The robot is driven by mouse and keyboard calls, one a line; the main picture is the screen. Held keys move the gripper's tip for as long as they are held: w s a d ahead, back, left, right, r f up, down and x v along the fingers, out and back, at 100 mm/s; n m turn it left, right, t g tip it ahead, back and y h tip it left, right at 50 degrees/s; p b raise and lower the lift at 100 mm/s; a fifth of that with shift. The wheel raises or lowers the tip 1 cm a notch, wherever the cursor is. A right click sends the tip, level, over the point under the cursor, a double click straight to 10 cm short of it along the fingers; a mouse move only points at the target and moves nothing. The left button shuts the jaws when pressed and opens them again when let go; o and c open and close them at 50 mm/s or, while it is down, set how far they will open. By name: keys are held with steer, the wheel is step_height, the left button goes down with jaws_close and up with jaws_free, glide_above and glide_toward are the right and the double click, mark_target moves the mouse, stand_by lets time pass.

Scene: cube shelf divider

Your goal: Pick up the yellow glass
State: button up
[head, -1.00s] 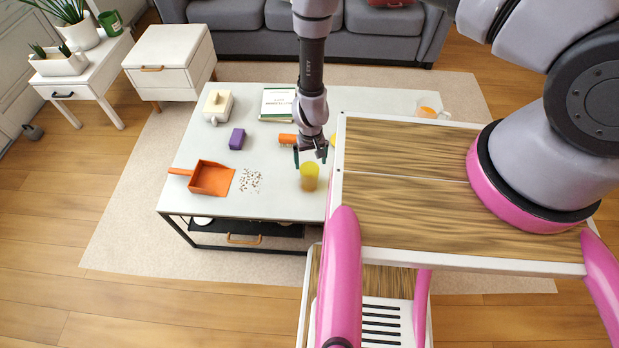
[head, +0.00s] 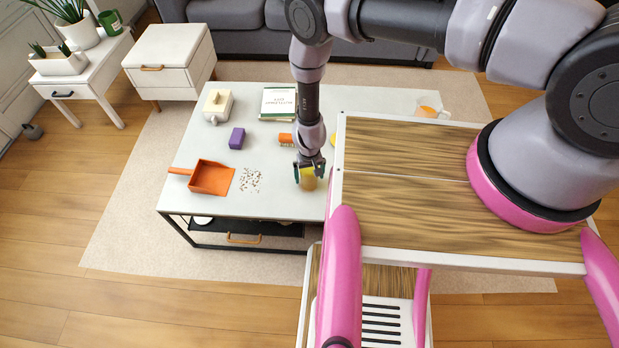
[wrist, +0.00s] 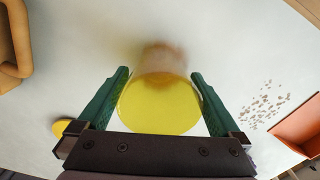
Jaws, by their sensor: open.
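The yellow glass (head: 309,183) stands on the white table near its front edge, partly hidden by my gripper in the head view. My gripper (head: 308,176) is lowered over it from above. In the wrist view the glass (wrist: 160,105) shows its round yellow top between the two green fingers of my gripper (wrist: 160,82). One finger is on each side, with a small gap visible near the fingertips. The jaws are open and not closed on the glass.
An orange dustpan (head: 211,178) and scattered crumbs (head: 250,180) lie left of the glass on the table (head: 270,205). An orange brush (head: 286,139), a purple block (head: 237,138) and a book (head: 278,103) lie farther back. My wooden-topped base is close on the right.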

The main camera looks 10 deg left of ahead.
steer(key=c, duration=1.3)
steer(key=shift+r, duration=0.1)
steer(key=shift+c, duration=0.2)
